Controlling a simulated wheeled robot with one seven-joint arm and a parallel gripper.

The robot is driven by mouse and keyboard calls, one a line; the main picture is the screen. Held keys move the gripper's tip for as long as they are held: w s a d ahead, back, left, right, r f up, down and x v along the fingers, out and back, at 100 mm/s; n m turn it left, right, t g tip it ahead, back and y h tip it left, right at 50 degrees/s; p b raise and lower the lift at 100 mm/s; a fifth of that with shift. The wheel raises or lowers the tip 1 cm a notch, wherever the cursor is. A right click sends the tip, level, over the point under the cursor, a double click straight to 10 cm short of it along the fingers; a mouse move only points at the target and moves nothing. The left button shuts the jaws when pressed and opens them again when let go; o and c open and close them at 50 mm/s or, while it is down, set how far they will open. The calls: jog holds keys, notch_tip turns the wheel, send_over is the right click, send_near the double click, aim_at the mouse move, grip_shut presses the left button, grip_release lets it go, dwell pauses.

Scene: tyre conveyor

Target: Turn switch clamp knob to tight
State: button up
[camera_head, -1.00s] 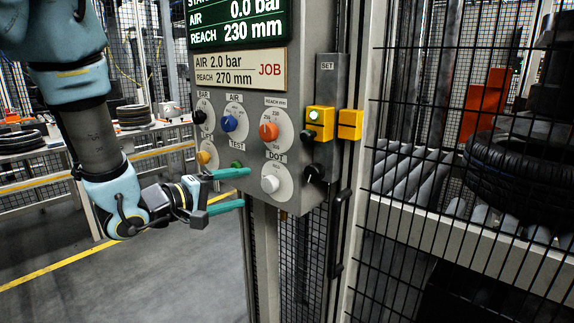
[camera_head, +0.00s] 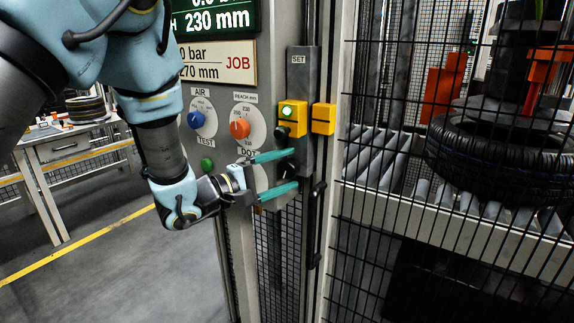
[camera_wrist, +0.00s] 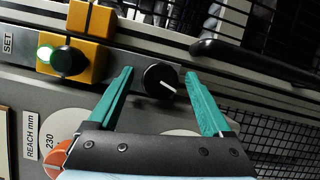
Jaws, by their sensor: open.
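The clamp knob, a black round knob with a white pointer line (camera_wrist: 157,76), sits on the grey SET rail below the yellow switch blocks. In the wrist view it lies between my two green fingertips, with space on both sides. Its pointer slants toward the lower right in that view. My gripper (camera_head: 296,169) is open, with one finger above the knob and one below in the head view. The yellow switch block (camera_head: 288,126) with a lit green button (camera_head: 287,111) is above my gripper.
The panel carries an orange REACH dial (camera_head: 239,129), a blue AIR dial (camera_head: 196,119) and a green TEST button (camera_head: 207,164). My gripper partly covers the DOT dial. A black handle (camera_wrist: 250,62) and mesh fence are right of the rail. A tyre (camera_head: 500,160) lies behind the fence.

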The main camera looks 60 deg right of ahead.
jog(key=shift+s+d, duration=0.15)
jog(key=shift+d, duration=0.2)
grip_shut()
dwell(0.6)
jog(key=m+y+p, duration=0.1)
jog(key=m, duration=0.2)
jog(key=shift+r+m+t, duration=0.1)
jog(key=shift+m+t, duration=0.3)
jog(key=shift+m+t+y, duration=0.8)
jog(key=shift+m, duration=1.1)
